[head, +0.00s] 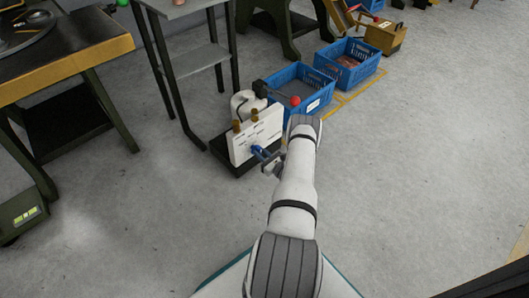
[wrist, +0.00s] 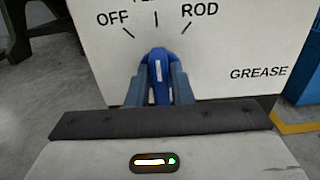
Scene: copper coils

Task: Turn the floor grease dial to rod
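The grease dial is a blue knob (wrist: 158,66) on a white panel (wrist: 225,45) marked OFF at left, ROD at right and GREASE lower right. A middle label is cut off by the top edge of the wrist view. The knob's white line points nearly straight up, at the middle mark between OFF and ROD. My gripper (wrist: 160,88) has a finger on each side of the knob, close against it, and looks shut on it. In the head view the white panel (head: 243,142) stands low on the floor, with my gripper (head: 266,158) at its front.
Blue crates (head: 303,88) (head: 347,65) stand on the floor behind and right of the panel. A grey stand (head: 196,62) rises behind it, and a workbench (head: 75,62) is at left. A red ball-ended lever (head: 295,101) sticks out beside the panel. Floor in front is open.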

